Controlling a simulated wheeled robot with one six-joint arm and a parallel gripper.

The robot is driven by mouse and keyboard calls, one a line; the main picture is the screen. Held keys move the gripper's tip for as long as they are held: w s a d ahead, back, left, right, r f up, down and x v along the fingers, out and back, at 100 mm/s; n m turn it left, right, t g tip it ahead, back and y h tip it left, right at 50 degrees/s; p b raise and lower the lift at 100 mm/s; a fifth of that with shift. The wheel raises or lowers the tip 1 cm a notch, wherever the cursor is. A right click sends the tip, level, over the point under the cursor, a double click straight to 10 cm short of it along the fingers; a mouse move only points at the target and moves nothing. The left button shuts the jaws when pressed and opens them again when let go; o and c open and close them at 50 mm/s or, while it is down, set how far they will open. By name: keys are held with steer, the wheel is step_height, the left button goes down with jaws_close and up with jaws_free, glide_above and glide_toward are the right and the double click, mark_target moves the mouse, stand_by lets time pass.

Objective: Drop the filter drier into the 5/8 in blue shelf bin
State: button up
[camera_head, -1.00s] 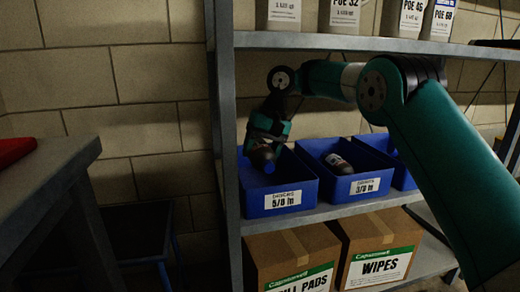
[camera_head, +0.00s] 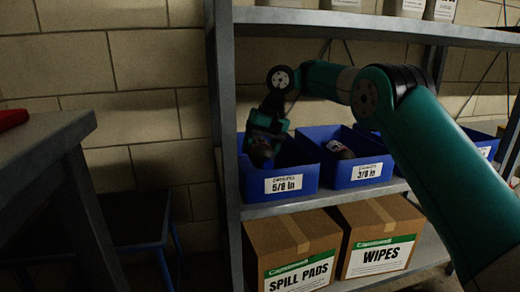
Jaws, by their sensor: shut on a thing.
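The 5/8 in blue shelf bin (camera_head: 292,186) stands at the left end of the middle shelf, its white label facing me. My gripper (camera_head: 262,143) points down over the left part of this bin. It is shut on the filter drier (camera_head: 261,154), a dark rounded piece whose lower end shows at the bin's opening. The fingertips are small and dark, and the bin's inside is mostly hidden by the gripper and front wall. I cannot tell whether the drier touches the bin.
A 3/8 in blue bin (camera_head: 361,173) beside it holds a dark cylinder (camera_head: 339,149). The rack's grey upright (camera_head: 226,130) is close at left, and the upper shelf (camera_head: 330,22) is above. Boxes marked spill pads (camera_head: 297,268) and wipes (camera_head: 378,255) sit below.

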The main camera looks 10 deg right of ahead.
mark_target(264, 141)
steer(key=shift+f+b, duration=0.3)
steer(key=shift+f, duration=0.1)
steer(key=o, duration=1.2)
steer(key=p+v, duration=0.5)
steer(key=shift+d, duration=0.1)
steer(key=d+p, duration=0.1)
steer(key=d, duration=1)
steer(key=shift+f+p, duration=0.35)
steer(key=shift+f, duration=0.05)
steer(key=shift+d, duration=0.1)
